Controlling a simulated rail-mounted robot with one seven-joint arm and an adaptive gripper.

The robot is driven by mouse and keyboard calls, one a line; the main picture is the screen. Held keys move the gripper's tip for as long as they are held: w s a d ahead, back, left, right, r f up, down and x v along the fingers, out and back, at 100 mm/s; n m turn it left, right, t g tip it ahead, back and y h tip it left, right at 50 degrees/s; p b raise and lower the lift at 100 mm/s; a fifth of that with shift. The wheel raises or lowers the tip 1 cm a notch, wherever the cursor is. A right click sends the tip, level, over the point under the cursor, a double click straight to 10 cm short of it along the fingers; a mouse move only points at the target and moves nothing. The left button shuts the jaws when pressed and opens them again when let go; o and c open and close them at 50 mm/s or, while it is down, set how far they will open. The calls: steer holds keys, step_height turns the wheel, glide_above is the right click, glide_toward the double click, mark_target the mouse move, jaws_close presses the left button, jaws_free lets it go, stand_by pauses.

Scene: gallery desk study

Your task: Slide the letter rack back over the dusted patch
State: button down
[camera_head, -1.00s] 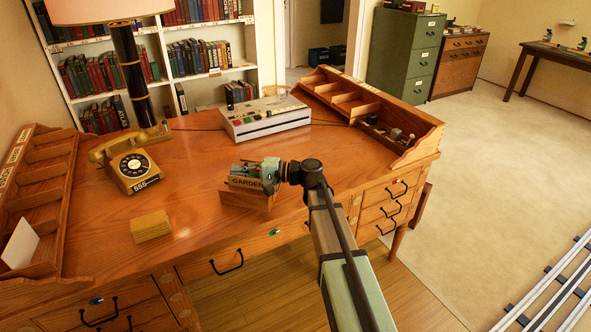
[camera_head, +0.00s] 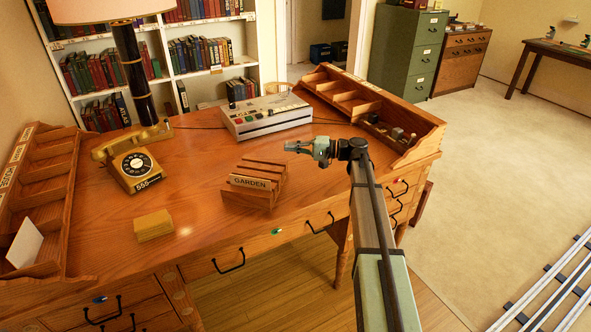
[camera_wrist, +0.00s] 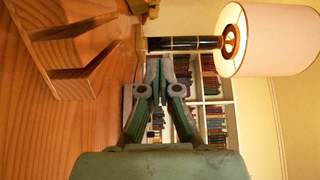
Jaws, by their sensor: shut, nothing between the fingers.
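The wooden letter rack (camera_head: 262,197), with upright slats and a "GARDEN" label on its front, stands on the desk (camera_head: 190,205) near the front edge, right of the middle. It also shows at the upper left of the wrist view (camera_wrist: 75,85). My gripper (camera_head: 288,146) is shut and empty above the desk, to the right of and behind the rack, and apart from it. In the wrist view its fingertips (camera_wrist: 160,68) are together, with the rack off to the left. I cannot make out a dusted patch on the desktop.
A gold telephone (camera_head: 136,168) and a yellow pad (camera_head: 153,225) are on the left. A white machine (camera_head: 266,117) stands behind. Wooden organizers line the left (camera_head: 38,200) and right (camera_head: 415,149) sides. Desktop is clear between rack and telephone.

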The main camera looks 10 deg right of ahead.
mark_target(285, 172)
steer(key=f+b, duration=0.1)
steer(key=f, duration=0.2)
steer(key=d+f+b, duration=0.1)
steer(key=f, duration=0.3)
steer(key=f+b, duration=0.2)
steer(key=f, duration=0.1)
steer(key=shift+w+d+f, duration=0.15)
steer(key=shift+w+d, duration=0.1)
steer(key=shift+w, duration=0.15)
steer(key=shift+s+a, duration=0.1)
steer(key=shift+s, duration=0.05)
steer(key=shift+s+a, duration=0.1)
steer(key=shift+a, duration=0.25)
steer(key=shift+s+a, duration=0.3)
steer(key=shift+a, duration=0.2)
steer(key=shift+s+a, duration=0.25)
steer(key=shift+a, duration=0.25)
steer(key=shift+w+d, duration=0.1)
